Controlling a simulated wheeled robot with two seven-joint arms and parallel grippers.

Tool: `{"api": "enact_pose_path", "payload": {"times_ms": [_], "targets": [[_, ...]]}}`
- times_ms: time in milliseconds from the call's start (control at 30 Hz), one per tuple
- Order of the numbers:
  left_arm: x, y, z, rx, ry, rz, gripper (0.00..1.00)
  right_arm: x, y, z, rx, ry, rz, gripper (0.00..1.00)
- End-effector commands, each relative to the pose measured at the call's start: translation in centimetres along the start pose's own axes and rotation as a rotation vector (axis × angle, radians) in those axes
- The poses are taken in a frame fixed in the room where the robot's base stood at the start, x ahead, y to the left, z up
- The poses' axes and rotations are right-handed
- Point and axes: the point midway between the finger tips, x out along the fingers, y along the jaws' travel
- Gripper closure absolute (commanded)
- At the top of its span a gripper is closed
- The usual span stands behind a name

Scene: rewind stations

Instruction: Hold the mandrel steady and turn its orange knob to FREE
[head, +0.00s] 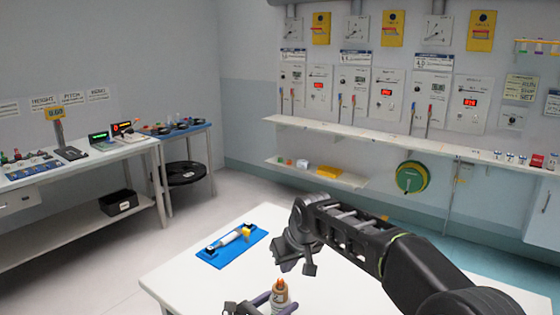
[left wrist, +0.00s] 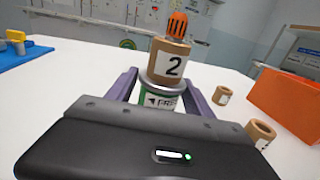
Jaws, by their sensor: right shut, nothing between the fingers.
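The mandrel (head: 279,297) stands upright on the white table at the bottom of the head view. In the left wrist view it is a tan cylinder (left wrist: 167,62) marked 2, with a ribbed orange knob (left wrist: 177,25) on top and a green and white band below, its lettering partly hidden. My left gripper (left wrist: 163,88) has its purple-grey fingers on both sides of the lower band and appears closed on it. My right gripper (head: 296,262) is shut and empty, above and slightly right of the knob, apart from it.
A blue tray (head: 215,259) with a white roller and yellow piece lies on the table left of my right gripper. In the left wrist view, two small tan cylinders (left wrist: 222,95) (left wrist: 261,132) and an orange box (left wrist: 290,104) stand to the right.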

Motion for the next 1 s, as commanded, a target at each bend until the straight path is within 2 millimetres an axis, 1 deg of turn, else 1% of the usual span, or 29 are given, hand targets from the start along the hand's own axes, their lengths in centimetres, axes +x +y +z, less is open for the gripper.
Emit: {"api": "enact_pose_path", "payload": {"times_ms": [33, 200, 433, 567, 667, 767, 1000], "targets": [[0.0, 0.0, 0.0, 0.000, 0.000, 0.000, 0.34, 0.0, 0.0, 0.0, 0.000, 0.000, 0.000, 1.00], [0.0, 0.0, 0.0, 0.000, 0.000, 0.000, 0.20, 0.0, 0.0, 0.0, 0.000, 0.000, 0.000, 1.00], [0.0, 0.0, 0.0, 0.000, 0.000, 0.000, 0.20, 0.0, 0.0, 0.0, 0.000, 0.000, 0.000, 1.00], [-0.4, 0.1, 0.0, 0.000, 0.000, 0.001, 0.20, 0.0, 0.0, 0.0, 0.000, 0.000, 0.000, 1.00], [-1.3, 0.1, 0.0, 0.001, 0.000, 0.001, 0.20, 0.0, 0.0, 0.0, 0.000, 0.000, 0.000, 1.00], [-2.8, 0.1, 0.0, 0.000, 0.001, 0.002, 0.20, 0.0, 0.0, 0.0, 0.000, 0.000, 0.000, 1.00], [-7.8, 0.1, 0.0, 0.000, 0.002, 0.002, 0.20, 0.0, 0.0, 0.0, 0.000, 0.000, 0.000, 1.00]]}}
